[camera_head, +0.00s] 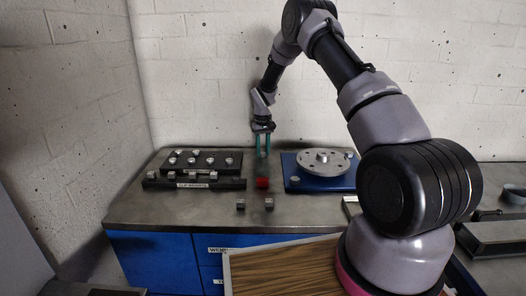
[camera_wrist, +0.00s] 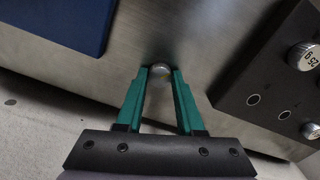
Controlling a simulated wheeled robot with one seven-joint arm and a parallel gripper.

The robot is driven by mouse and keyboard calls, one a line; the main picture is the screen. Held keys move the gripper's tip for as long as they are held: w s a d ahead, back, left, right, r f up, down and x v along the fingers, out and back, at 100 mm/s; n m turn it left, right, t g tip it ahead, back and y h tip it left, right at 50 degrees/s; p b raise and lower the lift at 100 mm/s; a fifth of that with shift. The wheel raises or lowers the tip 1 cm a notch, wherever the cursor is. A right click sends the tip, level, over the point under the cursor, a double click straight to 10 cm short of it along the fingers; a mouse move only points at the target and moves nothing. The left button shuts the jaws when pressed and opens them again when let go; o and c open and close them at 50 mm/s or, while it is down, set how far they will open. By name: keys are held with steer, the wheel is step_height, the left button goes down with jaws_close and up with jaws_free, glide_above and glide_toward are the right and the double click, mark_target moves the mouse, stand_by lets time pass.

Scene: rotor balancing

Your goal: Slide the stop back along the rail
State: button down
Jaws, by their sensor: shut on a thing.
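My gripper (camera_head: 262,151) points down over the back of the bench, between the black weight block and the blue rotor base. In the wrist view my gripper (camera_wrist: 161,78) has its two teal fingers shut on a small round metal piece (camera_wrist: 160,69). The piece appears just above or at the bench surface; I cannot tell if it touches. A small red block (camera_head: 262,183) sits on the bench in front of my gripper, apart from it. I cannot make out which piece is the stop, nor a rail under it.
A black block (camera_head: 213,166) with several round weights stands left, behind a labelled black bar (camera_head: 160,184) bearing small pieces. The blue base (camera_head: 300,184) carries a metal disc (camera_head: 324,160) at right. Two small metal blocks (camera_head: 241,204) (camera_head: 269,203) lie near the front edge.

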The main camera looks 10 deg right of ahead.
steer(key=n, duration=0.4)
steer(key=shift+n, duration=0.3)
steer(key=n, duration=0.4)
steer(key=shift+n, duration=0.4)
steer(key=shift+w, duration=0.1)
